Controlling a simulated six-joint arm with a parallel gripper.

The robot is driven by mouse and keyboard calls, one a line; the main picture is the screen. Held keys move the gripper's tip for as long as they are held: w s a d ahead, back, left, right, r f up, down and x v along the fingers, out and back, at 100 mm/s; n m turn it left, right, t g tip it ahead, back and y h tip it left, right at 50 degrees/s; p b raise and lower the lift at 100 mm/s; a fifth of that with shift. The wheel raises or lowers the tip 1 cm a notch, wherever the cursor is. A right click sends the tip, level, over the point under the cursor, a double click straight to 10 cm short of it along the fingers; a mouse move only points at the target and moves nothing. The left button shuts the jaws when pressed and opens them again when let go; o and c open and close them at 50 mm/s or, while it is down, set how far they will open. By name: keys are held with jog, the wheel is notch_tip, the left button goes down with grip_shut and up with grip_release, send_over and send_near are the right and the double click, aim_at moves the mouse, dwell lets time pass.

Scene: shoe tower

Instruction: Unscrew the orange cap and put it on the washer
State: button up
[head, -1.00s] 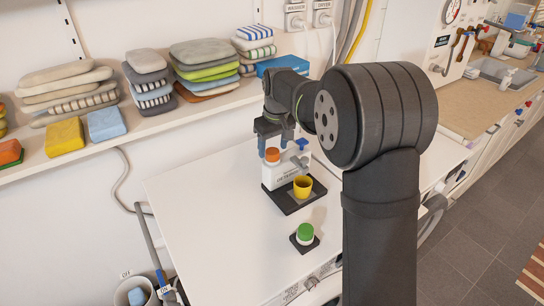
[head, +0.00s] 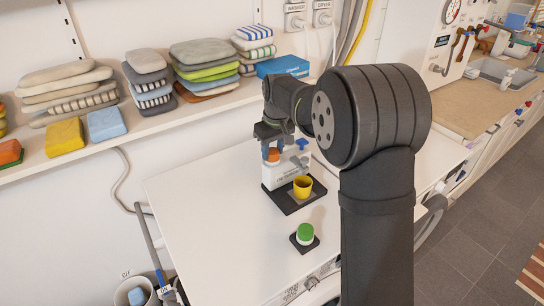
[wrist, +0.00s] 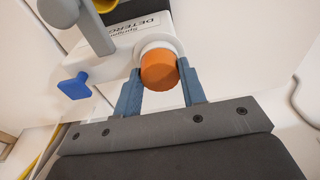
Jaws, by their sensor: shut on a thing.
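The orange cap (head: 273,155) is on the neck of the white detergent bottle (head: 276,177), which stands on a dark tray (head: 289,204). In the wrist view the orange cap (wrist: 159,69) sits on a white collar of the bottle (wrist: 119,45), between the blue fingers of my gripper (wrist: 163,85). My gripper (head: 272,149) comes down over the cap from above and is shut on it. The washer's white top (head: 215,225) lies under the tray. Whether the cap has turned on its neck cannot be told.
A yellow cup (head: 302,187) stands in front of the bottle, and a blue tap (head: 302,143) is beside the cap. A green-capped item (head: 305,232) sits on a small dark pad nearer the front. The washer top is clear to the left.

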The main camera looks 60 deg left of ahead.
jog(key=n, duration=0.5)
jog(key=shift+n+g, duration=0.3)
jog(key=shift+n, duration=0.1)
jog(key=n, duration=0.6)
jog(key=shift+w+g+h, duration=0.1)
jog(key=shift+g+h, duration=0.2)
jog(key=shift+h, duration=0.1)
jog(key=n, duration=0.6)
jog(key=shift+a+h, duration=0.1)
jog(key=shift+h, duration=0.2)
jog(key=n, duration=0.4)
jog(key=shift+h, duration=0.3)
grip_shut()
jog(key=shift+n, duration=1)
